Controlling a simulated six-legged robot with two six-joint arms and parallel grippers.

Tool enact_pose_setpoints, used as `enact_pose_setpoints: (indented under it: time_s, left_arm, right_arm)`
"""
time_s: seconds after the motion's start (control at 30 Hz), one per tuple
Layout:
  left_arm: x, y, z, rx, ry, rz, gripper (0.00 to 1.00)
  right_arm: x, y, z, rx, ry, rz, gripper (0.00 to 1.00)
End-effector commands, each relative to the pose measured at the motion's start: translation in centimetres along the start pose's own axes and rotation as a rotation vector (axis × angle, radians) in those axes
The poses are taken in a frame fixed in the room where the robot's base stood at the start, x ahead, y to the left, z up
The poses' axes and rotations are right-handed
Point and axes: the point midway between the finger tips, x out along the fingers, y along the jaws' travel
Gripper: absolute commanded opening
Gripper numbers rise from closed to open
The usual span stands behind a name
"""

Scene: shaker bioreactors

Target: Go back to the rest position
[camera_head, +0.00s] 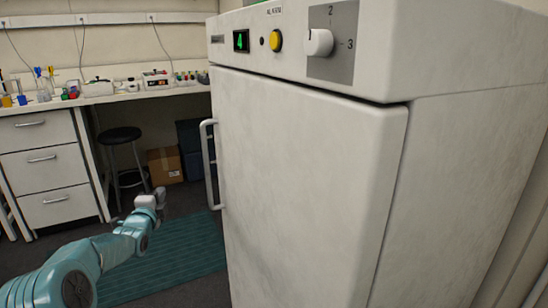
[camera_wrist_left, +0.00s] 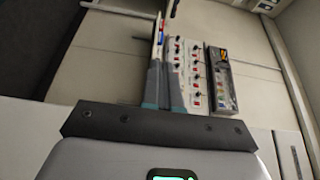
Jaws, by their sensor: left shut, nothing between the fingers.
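My left arm comes in from the lower left in the head view, teal with a pale wrist. My left gripper (camera_head: 161,196) is shut and empty, in the air over the floor, to the left of the white cabinet. It is apart from the long door handle (camera_head: 208,165). My right gripper is in neither view.
The large white cabinet (camera_head: 300,190) fills the right, its door looking closed. A stool (camera_head: 120,136), cardboard box (camera_head: 165,165) and drawers (camera_head: 45,170) stand behind.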

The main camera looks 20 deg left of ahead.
Motion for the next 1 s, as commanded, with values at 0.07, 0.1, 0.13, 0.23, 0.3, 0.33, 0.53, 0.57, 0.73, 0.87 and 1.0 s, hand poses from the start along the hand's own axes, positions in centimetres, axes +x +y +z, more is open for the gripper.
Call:
enact_pose_setpoints:
  time_s: [0.07, 0.1, 0.13, 0.23, 0.3, 0.33, 0.53, 0.57, 0.73, 0.87, 1.0]
  left_arm:
    - [-0.1, 0.7, -0.5, -0.019, 0.006, 0.014, 0.00]
    - [-0.1, 1.6, -1.2, -0.046, 0.014, 0.034, 0.00]
    - [-0.2, 2.6, -1.9, -0.076, 0.022, 0.055, 0.00]
    - [-1.2, 7.7, -5.5, -0.229, 0.055, 0.170, 0.00]
    - [-2.8, 12.1, -9.0, -0.368, 0.072, 0.283, 0.00]
    - [-3.6, 14.1, -10.5, -0.429, 0.075, 0.335, 0.00]
    - [-12.0, 25.4, -19.8, -0.791, 0.026, 0.699, 0.00]
    - [-13.6, 26.9, -21.0, -0.837, 0.007, 0.756, 0.00]
    - [-24.4, 33.8, -26.8, -1.060, -0.160, 1.076, 0.00]
    - [-33.2, 37.0, -29.3, -1.165, -0.343, 1.286, 0.00]
    - [-41.0, 38.6, -30.2, -1.217, -0.547, 1.444, 0.00]
  right_arm:
    - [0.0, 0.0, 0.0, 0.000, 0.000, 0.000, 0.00]
    - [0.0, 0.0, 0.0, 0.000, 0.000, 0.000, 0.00]
    - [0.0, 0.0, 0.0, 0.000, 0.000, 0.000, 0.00]
    - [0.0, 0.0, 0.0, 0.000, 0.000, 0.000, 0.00]
    - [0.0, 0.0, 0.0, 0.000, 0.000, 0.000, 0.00]
    - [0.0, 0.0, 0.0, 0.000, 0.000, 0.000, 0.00]
    - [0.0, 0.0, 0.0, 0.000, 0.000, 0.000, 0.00]
    - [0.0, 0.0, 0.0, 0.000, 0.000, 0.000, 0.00]
    - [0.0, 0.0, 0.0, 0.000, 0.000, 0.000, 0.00]
    - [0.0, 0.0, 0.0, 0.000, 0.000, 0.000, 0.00]
    - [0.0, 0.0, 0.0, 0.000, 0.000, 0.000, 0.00]
